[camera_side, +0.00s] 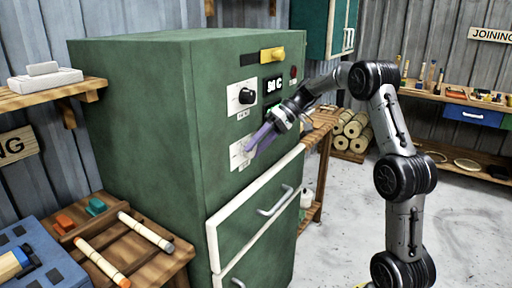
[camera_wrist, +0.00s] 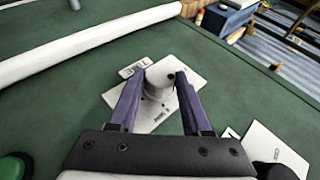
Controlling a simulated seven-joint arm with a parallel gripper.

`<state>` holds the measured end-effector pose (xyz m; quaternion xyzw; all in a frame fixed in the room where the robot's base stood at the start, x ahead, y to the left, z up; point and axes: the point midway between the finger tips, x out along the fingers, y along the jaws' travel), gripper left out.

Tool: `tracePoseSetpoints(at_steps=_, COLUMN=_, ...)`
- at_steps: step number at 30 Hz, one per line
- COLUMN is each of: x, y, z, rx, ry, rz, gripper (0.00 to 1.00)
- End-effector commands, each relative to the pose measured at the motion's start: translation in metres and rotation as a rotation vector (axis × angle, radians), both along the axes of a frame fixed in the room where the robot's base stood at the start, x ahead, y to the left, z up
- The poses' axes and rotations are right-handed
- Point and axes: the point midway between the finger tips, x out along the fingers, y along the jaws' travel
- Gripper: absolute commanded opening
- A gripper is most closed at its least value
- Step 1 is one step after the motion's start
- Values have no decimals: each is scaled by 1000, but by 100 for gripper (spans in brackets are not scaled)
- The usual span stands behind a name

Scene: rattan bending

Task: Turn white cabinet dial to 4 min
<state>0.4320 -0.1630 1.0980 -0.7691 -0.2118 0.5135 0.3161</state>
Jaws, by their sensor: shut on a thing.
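The green cabinet (camera_side: 140,120) has a white dial plate (camera_side: 238,160) low on its control face. In the wrist view this white dial plate (camera_wrist: 190,88) carries a white round dial (camera_wrist: 158,80). My gripper (camera_side: 250,148) reaches the plate from the right with its purple fingers. In the wrist view my gripper (camera_wrist: 158,88) has one finger on each side of the white dial and is shut on it. The marks around the dial are too small to read, and the fingers hide part of the plate. I cannot tell the dial's setting.
A wooden bench (camera_side: 135,245) with sticks stands at lower left. Open floor lies right.

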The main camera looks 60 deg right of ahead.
Motion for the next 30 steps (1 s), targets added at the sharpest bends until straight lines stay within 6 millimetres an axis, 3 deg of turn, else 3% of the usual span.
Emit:
tracePoseSetpoints(at_steps=11, x=0, y=-1, z=2, rx=4, ry=-1, rz=-2, gripper=0)
tracePoseSetpoints(at_steps=12, x=0, y=-1, z=2, rx=4, ry=-1, rz=-2, gripper=52)
tracePoseSetpoints(at_steps=17, x=0, y=0, z=1, rx=4, ry=-1, rz=-2, gripper=78)
tracePoseSetpoints(at_steps=30, x=-4, y=-9, z=8, rx=4, ry=-1, rz=-2, gripper=78)
